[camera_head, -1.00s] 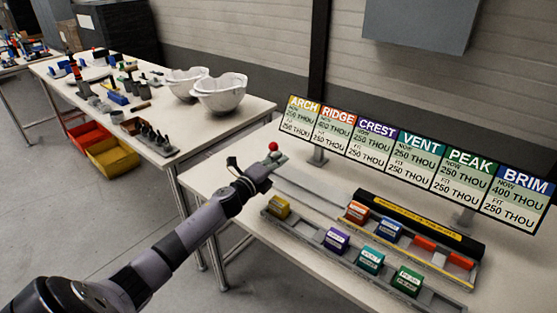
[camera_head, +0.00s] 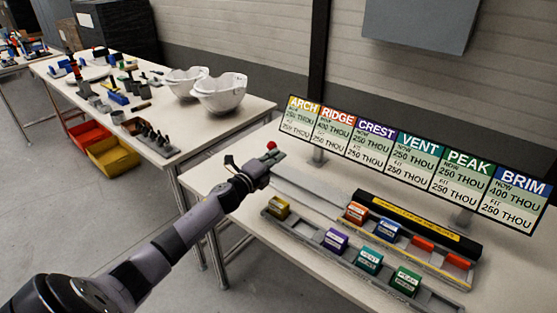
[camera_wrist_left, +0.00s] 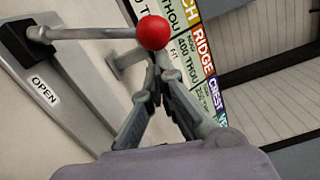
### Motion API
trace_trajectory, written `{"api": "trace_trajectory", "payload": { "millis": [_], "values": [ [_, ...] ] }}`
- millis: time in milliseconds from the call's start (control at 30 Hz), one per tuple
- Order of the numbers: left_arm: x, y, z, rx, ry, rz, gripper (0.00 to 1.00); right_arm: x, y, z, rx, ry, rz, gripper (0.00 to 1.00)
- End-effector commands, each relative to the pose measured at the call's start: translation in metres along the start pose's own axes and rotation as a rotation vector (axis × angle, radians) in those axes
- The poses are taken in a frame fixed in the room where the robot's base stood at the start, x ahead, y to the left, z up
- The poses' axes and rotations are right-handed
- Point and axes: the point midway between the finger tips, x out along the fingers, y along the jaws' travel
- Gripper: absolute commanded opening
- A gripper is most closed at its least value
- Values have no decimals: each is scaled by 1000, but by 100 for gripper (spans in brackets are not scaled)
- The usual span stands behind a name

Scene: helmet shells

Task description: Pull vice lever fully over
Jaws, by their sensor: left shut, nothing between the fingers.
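The vice lever is a grey rod (camera_wrist_left: 95,33) with a red ball knob (camera_wrist_left: 152,32), running from a dark pivot block at the upper left of the left wrist view. The plate beside it carries an OPEN label (camera_wrist_left: 43,90). In the head view the red knob (camera_head: 271,146) shows at the table's far left corner, just beyond my left gripper (camera_head: 266,161). My left gripper is shut and empty; its fingertips (camera_wrist_left: 156,72) meet just below the knob in the wrist view. I cannot tell if they touch it. Most of the vice is hidden behind my gripper. My right gripper is out of view.
A sign board (camera_head: 410,165) stands behind the vice table. Coloured blocks sit in grey rails, including a purple block (camera_head: 335,240), near a black bar (camera_head: 420,222). Another table (camera_head: 215,118) at the left holds white helmet shells (camera_head: 219,94) and tools, with a yellow bin (camera_head: 113,156) below.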

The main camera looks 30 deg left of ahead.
Motion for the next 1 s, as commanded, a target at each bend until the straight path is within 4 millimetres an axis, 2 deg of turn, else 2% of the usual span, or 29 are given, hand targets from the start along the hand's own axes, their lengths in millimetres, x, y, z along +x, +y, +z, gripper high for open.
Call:
{"api": "trace_trajectory", "payload": {
  "millis": [267, 600, 1000],
  "values": [
    [1, -14, 21, -149, -3, 8, 0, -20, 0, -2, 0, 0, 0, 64],
    [3, -22, 62, -468, -4, 25, 0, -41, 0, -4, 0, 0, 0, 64],
    [5, -14, 101, -775, -2, 40, 0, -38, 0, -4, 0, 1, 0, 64]
  ]
}}
